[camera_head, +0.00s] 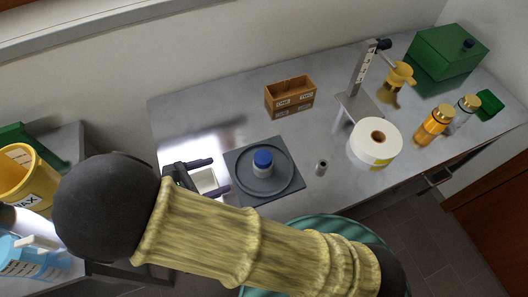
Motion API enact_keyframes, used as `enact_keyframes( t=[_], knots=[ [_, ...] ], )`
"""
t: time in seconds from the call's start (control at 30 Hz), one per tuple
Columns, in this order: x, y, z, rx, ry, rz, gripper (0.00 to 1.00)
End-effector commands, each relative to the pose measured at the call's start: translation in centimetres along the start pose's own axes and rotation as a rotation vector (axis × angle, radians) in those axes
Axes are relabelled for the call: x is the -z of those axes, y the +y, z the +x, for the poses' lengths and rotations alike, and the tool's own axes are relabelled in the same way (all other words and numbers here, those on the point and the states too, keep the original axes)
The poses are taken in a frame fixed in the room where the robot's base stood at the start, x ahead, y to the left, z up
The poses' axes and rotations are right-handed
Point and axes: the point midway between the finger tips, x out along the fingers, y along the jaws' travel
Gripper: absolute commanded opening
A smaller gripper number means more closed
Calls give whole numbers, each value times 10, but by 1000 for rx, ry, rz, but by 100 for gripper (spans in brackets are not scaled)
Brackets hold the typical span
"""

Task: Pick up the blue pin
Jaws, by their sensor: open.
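The only small blue piece on the bench is a round blue top (262,158) on a pale, short body. It stands at the middle of a round grey dish on a dark square plate (240,158). I cannot tell for sure that this is the blue pin. My gripper (219,175) is to the left of the dish, with its two dark fingers spread and pointing right. It holds nothing that I can see. A pale square piece (207,181) shows between or below the fingers. My arm hides the bench's front left part.
Right of the plate stands a small grey cylinder (321,168), then a white roll (376,144) by a metal stand (361,75). A brown box (290,97) is behind. Bottles (433,126) and a green box (447,52) stand far right. The bench's back left is clear.

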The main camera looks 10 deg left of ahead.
Motion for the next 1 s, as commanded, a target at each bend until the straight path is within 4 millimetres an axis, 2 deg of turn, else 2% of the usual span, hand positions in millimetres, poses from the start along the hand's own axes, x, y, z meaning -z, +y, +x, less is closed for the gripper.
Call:
enact_keyframes(
  t=[0.13, 0.47, 0.57, 1.0],
  knots=[
    [2, 0, -6, -19, -19, -13, 72],
    [1, 0, 0, -15, -17, -11, 72],
    [0, 0, 10, -14, -19, -12, 72],
    [-1, 1, 88, -12, -19, -12, 72]
  ],
)
